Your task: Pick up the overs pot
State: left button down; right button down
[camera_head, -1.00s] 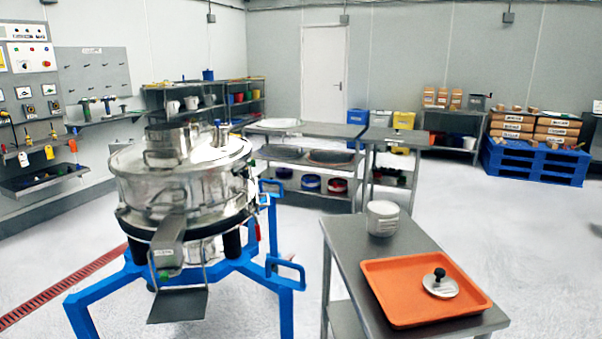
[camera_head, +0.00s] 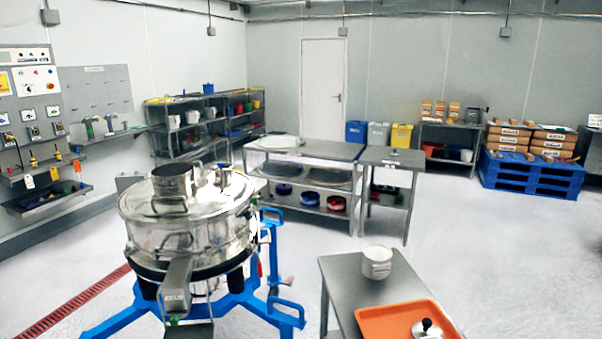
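A small white pot (camera_head: 377,262) stands upright on the grey side table (camera_head: 335,281), behind the orange tray. I cannot tell from its look alone whether it is the overs pot. The round steel sifter (camera_head: 190,232) stands on a blue frame (camera_head: 243,302) to the left, with its box-shaped outlet (camera_head: 176,289) facing the front. The space under that outlet is partly cut off by the bottom of the picture. Neither of my grippers is in view.
The orange tray (camera_head: 378,325) holds a metal disc with a black knob (camera_head: 426,328), cut off by the lower edge. Open floor (camera_head: 480,255) lies right of the table. Steel benches (camera_head: 310,150) and a blue pallet (camera_head: 530,177) stand farther back.

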aim_at(378, 257)
jog(key=i+l+u, duration=0.15)
jog(key=l+u, duration=0.3)
jog(key=l, duration=0.5)
jog(key=l+u, duration=0.45)
jog(key=l, duration=0.55)
